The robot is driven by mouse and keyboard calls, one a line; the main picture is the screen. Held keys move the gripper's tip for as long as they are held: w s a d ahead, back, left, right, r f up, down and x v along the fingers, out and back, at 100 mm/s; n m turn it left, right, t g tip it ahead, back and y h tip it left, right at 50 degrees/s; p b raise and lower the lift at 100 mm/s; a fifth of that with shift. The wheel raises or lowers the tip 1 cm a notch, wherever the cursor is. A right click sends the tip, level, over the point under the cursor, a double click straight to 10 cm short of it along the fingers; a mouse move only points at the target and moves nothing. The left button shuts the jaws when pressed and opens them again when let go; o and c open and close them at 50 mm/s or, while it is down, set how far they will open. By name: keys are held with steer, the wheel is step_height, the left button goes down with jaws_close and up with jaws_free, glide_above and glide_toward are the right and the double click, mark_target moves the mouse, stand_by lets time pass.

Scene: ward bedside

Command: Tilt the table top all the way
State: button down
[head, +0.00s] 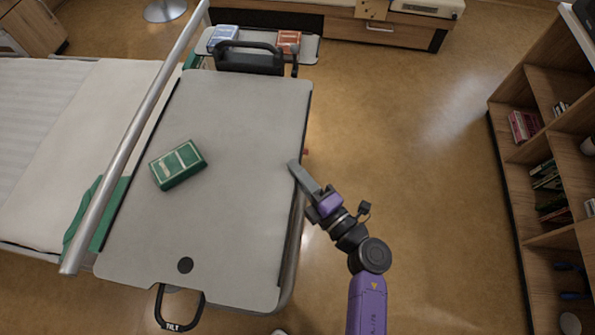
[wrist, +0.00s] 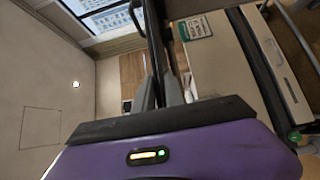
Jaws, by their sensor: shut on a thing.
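The grey table top (head: 232,210) lies over the bed side, its long right edge toward my arm. I cannot tell its exact angle. My gripper (head: 293,164) is at that right edge, a little above mid-length. It is shut on the edge of the table top. In the wrist view the fingers (wrist: 159,95) are close together on a thin dark edge; the exact contact is partly hidden. A black loop handle marked TILT (head: 180,308) hangs at the near end of the table top, apart from my gripper.
A green box (head: 178,165) lies on the table top. A small side tray (head: 262,33) at the far end holds a blue box (head: 222,37) and a red box (head: 288,40). A metal rail (head: 140,130) runs along the left. Open floor lies right, before a bookshelf (head: 508,150).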

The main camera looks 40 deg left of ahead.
steer(key=shift+w, duration=0.2)
step_height(320, 180, down, 10)
steer(key=s+a+m+t+y+b, duration=0.1)
steer(key=m+y+b, duration=0.1)
steer(key=b, duration=1.3)
steer(key=shift+s+a+r+m+t+y, duration=0.15)
steer(key=shift+a+m+t+y, duration=0.2)
steer(key=shift+m, duration=0.55)
steer(key=shift+s+a, duration=0.1)
steer(key=c, duration=1.6)
jaws_free()
steer(key=shift+o, duration=0.2)
